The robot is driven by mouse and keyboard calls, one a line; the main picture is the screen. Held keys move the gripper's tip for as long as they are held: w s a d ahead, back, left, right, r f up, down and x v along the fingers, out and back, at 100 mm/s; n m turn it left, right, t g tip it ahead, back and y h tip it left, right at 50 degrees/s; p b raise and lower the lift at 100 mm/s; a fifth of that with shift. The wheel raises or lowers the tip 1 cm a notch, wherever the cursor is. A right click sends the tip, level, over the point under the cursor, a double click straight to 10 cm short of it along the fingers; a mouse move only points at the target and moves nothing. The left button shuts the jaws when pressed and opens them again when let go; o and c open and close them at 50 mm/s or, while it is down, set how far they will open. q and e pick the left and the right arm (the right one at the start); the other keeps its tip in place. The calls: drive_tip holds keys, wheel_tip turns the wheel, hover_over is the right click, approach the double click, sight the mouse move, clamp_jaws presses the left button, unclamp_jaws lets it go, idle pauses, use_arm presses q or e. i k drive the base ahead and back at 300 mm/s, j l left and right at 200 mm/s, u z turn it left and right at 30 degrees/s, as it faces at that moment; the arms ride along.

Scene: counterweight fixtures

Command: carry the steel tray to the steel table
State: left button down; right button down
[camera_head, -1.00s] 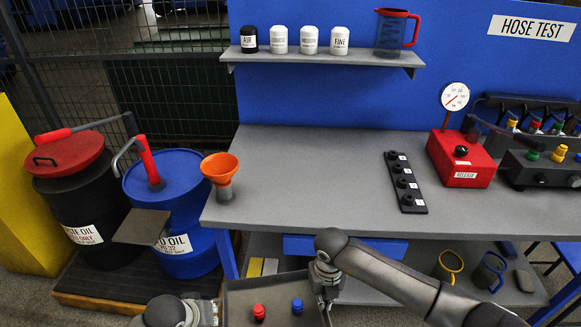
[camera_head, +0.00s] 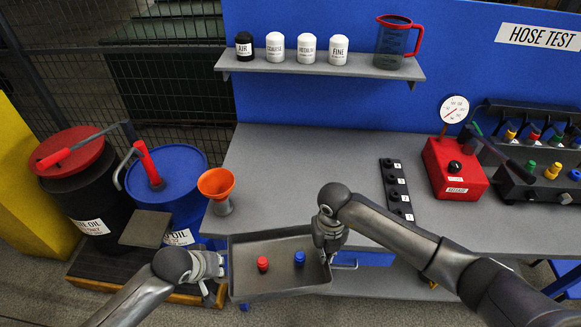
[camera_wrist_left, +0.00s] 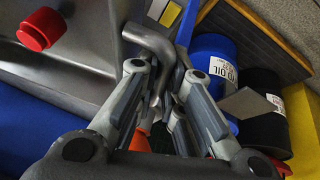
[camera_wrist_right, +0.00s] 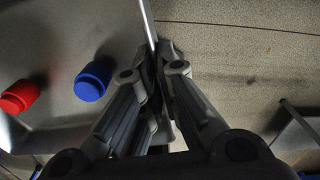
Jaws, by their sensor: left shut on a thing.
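The steel tray (camera_head: 281,280) is a shallow grey tray at the front edge of the grey-topped steel table (camera_head: 295,165). It hangs in front of the table, held between both grippers, and carries a red and a blue knobbed piece. My left gripper (camera_head: 218,266) is at its left side, and the left wrist view shows the fingers closed around its bent handle (camera_wrist_left: 153,43). My right gripper (camera_head: 327,250) is at its right side. In the right wrist view its fingers (camera_wrist_right: 163,55) close on the tray's edge. The right fingertips are partly hidden.
An orange funnel (camera_head: 218,190) stands at the table's left front corner. A black strip with knobs (camera_head: 395,185) and a red gauge box (camera_head: 452,172) are on the right. The middle of the tabletop is clear. Oil drums (camera_head: 168,175) stand at left.

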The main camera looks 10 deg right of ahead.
sight(303, 186)
drive_tip(key=i+l, duration=0.35)
drive_tip(key=i, duration=0.15)
drive_tip(key=i+l, duration=0.35)
drive_tip(key=i, duration=0.15)
